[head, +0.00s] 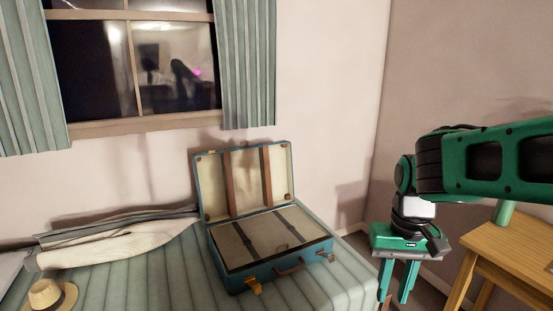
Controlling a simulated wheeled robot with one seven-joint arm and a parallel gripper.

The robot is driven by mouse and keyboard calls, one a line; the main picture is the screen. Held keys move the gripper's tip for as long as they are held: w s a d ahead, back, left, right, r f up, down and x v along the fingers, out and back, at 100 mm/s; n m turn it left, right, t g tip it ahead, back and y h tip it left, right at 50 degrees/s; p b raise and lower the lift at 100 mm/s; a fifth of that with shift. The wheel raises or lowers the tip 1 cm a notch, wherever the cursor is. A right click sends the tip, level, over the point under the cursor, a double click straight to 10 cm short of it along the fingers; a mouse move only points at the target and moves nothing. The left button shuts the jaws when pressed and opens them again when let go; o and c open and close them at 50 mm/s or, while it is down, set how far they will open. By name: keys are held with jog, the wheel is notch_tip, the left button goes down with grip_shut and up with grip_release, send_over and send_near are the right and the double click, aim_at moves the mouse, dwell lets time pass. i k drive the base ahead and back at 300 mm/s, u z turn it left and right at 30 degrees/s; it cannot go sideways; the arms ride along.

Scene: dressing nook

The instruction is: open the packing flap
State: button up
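A blue suitcase (244,276) stands on the striped bench with its lid (247,180) raised and leaning back. The packing flap (265,236), a pale panel with two dark straps, lies over the suitcase's bottom half. It looks shut or nearly so; what lies under it is hidden. My gripper (397,290) hangs to the right of the suitcase, pointing down, well apart from it. Its two green fingers are spread with nothing visible between them.
The striped bench (130,275) carries a folded pale garment (120,245) and a straw hat (48,296) left of the suitcase. A wooden table (510,258) with a green object (503,212) stands at the right. A wall rises behind the bench.

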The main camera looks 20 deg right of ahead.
aim_at(251, 240)
jog(key=z, duration=0.05)
jog(key=i, duration=1)
jog(key=u, duration=0.05)
